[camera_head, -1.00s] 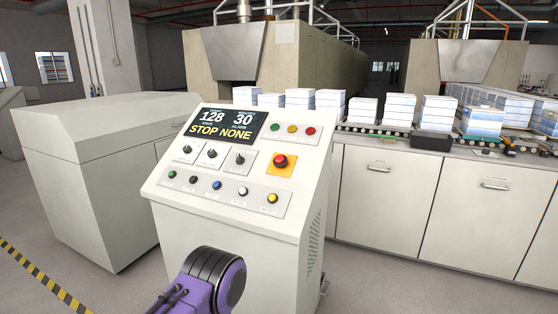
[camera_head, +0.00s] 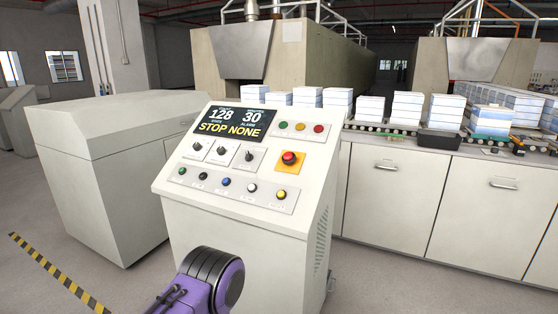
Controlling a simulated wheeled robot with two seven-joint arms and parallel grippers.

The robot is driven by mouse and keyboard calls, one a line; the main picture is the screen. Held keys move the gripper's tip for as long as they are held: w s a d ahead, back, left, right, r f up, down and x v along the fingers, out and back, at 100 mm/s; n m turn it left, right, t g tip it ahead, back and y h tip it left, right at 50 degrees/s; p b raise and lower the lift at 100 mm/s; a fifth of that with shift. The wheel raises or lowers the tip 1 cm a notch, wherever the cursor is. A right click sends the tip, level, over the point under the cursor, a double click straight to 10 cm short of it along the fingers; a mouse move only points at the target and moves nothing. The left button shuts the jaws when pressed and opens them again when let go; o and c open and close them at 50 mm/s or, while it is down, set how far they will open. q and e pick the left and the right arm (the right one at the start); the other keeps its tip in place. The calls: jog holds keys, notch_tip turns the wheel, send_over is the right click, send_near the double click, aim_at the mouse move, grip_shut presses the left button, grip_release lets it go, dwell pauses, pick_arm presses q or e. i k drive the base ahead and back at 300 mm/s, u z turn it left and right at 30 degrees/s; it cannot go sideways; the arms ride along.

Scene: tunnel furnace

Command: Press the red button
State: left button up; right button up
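A red mushroom-shaped button (camera_head: 289,157) sits on a yellow-orange square plate (camera_head: 287,168) at the right of the sloped control panel (camera_head: 215,215). Another small round red light or button (camera_head: 318,128) is in the row above it, beside a yellow and a green one. The panel's display (camera_head: 234,127) reads 128, 30 and "STOP NONE". A purple and black link of my arm shows at the bottom, in front of the console's lower front. Neither gripper is in view, and nothing touches the red button.
Dark knobs (camera_head: 222,154) and a row of small coloured buttons (camera_head: 227,181) share the panel. A beige cabinet (camera_head: 100,170) stands at left. White stacks (camera_head: 407,107) line a conveyor (camera_head: 385,131) at right, above low cabinets. Striped floor tape (camera_head: 55,272) lies at lower left.

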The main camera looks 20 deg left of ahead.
aim_at(288, 156)
jog(key=u, duration=0.55)
jog(key=k, duration=1.25)
jog(key=u, duration=1.2)
jog(key=i, duration=1.75)
jog(key=z, duration=1.1)
jog(key=i, duration=0.75)
jog(key=z, duration=0.7)
